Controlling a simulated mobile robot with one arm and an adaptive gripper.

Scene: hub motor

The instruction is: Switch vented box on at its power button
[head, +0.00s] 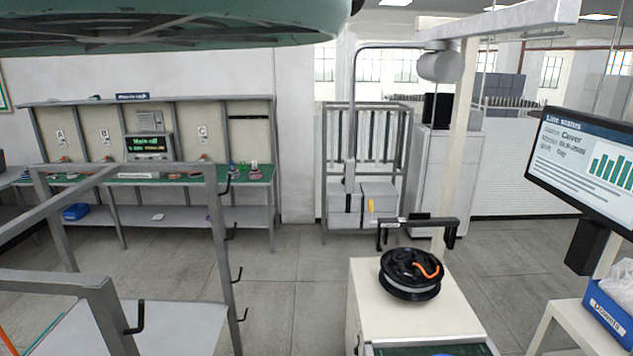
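No box with a clearly visible power button shows, and I cannot be sure which thing is the vented box. A small grey box with faint slot-like lines (149,118) is on the back panel of the far-left workbench, just above a lit screen (149,146). A black box (437,110) stands on a tall light cabinet at the back; any vents or button on it are too small to tell. My gripper is not in view.
A grey frame with hooks (215,250) stands at near left. A white cabinet (455,310) with a black wheel-like part (410,273) stands right of centre. A status monitor (585,160) and blue bin (610,315) are at right. Floor (297,285) is clear at centre.

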